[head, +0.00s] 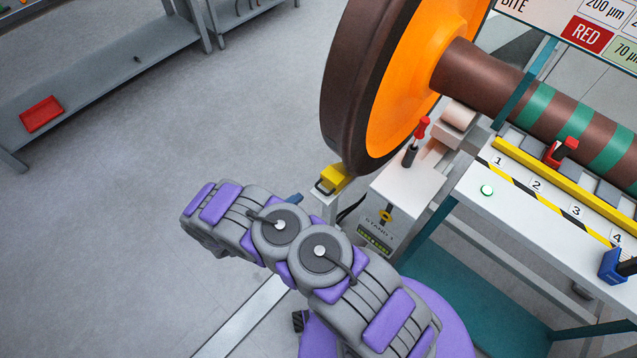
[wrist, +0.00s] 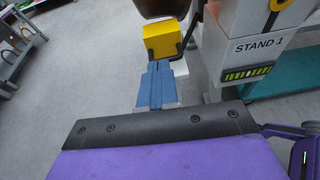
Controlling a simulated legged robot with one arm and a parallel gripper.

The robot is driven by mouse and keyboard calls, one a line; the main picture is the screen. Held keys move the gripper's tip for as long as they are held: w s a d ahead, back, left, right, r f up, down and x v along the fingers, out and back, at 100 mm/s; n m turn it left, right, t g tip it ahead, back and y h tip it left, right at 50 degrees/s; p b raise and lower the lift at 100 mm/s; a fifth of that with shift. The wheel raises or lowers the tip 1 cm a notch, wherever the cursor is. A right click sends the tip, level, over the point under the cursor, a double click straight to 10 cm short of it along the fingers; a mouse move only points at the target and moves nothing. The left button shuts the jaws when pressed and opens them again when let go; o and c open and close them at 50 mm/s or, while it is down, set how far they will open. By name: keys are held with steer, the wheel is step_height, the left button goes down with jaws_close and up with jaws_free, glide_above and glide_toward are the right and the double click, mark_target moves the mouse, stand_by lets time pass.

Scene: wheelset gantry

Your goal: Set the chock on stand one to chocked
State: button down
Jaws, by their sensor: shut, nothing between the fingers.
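The yellow chock (head: 336,178) sits on a narrow post beneath the rim of the large orange and brown wheel (head: 407,72), with a dark handle on its near side. It also shows in the wrist view (wrist: 162,41), straight beyond my fingers. Stand one (head: 408,190) is the pale box to its right, and its "STAND 1" label (wrist: 260,45) is readable. My gripper (wrist: 157,72) is shut and empty, its blue fingers together, pointing at the chock. In the head view only the blue fingertips (head: 294,198) show past my arm. Whether they touch the chock I cannot tell.
A red-handled lever (head: 416,141) stands on top of stand one. A bench (head: 530,205) with numbered places, a green light and red and blue clamps is at right. A shelf (head: 100,85) with a red tray is at upper left. Open floor lies left.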

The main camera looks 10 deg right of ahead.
steer(key=shift+s+a+f+n+y, duration=0.1)
steer(key=shift+a+f+n+y, duration=0.1)
steer(key=shift+f, duration=0.25)
steer(key=shift+s+a+f+n+y, duration=0.1)
steer(key=shift+f+n, duration=0.1)
steer(key=shift+f, duration=0.25)
steer(key=b, duration=0.3)
glide_toward(326, 178)
steer(key=x, duration=0.5)
steer(key=shift+s+d+f, duration=0.15)
steer(key=shift+f, duration=0.25)
steer(key=shift+w+d, duration=0.4)
steer(key=shift+d, duration=0.1)
steer(key=shift+r, duration=0.15)
